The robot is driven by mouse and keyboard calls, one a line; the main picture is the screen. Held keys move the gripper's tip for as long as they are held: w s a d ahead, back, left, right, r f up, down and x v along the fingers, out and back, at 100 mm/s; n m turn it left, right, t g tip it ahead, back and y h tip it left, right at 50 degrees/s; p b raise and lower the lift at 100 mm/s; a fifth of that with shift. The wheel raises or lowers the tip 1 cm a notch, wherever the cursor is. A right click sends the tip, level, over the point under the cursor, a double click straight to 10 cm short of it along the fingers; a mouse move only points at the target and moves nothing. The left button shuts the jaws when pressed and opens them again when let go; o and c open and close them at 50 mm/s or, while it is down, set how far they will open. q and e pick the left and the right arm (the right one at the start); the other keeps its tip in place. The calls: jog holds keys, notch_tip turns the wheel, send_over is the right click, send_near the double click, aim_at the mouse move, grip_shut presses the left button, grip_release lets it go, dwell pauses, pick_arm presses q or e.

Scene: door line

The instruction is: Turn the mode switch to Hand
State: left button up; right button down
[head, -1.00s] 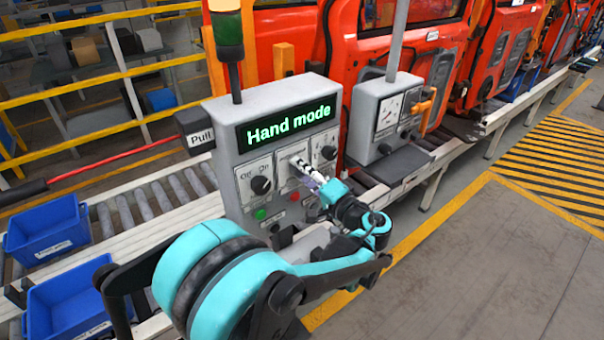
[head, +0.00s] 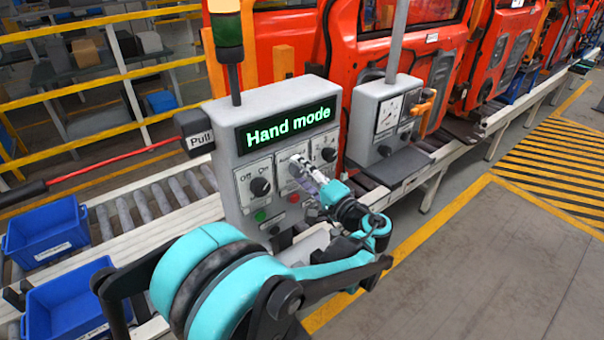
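The grey control box (head: 230,170) stands in the middle of the head view. Its display (head: 288,124) reads "Hand mode" in green. My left gripper (head: 298,166) is at the middle plate of the panel, in front of the switch there. The gripper and fingers hide that switch, so its pointer does not show. I cannot tell whether the fingers are closed on it or apart. A black knob (head: 260,186) with Off/On marking is on the left plate, and another black knob (head: 329,154) is on the right plate. My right gripper is not in view.
A green button (head: 260,215) and a red button (head: 294,197) sit low on the panel. A second grey box (head: 373,115) with a gauge stands to the right. Blue bins (head: 45,232) are at left by the rollers. Floor at right is clear.

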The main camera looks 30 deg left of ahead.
pick_arm(q)
jog(key=v, duration=1.2)
jog(key=shift+f, duration=0.1)
jog(key=s+a+f+g+h+b, duration=0.1)
jog(key=s+a+f+h+b, duration=0.2)
jog(key=f, duration=0.5)
jog(key=s+a+f+g+h+b, duration=0.1)
jog(key=s+f+h+b, duration=0.35)
jog(key=f, duration=0.35)
jog(key=s+d+f+n+t+h+b, duration=0.2)
jog(key=s+d+f+h+b, duration=0.3)
jog(key=d+f+h, duration=0.3)
notch_tip(320, 180, down, 3)
jog(key=shift+s+d+r+n+h+b, duration=0.2)
jog(key=shift+s+n+h+b, duration=0.1)
jog(key=shift+s+h, duration=0.4)
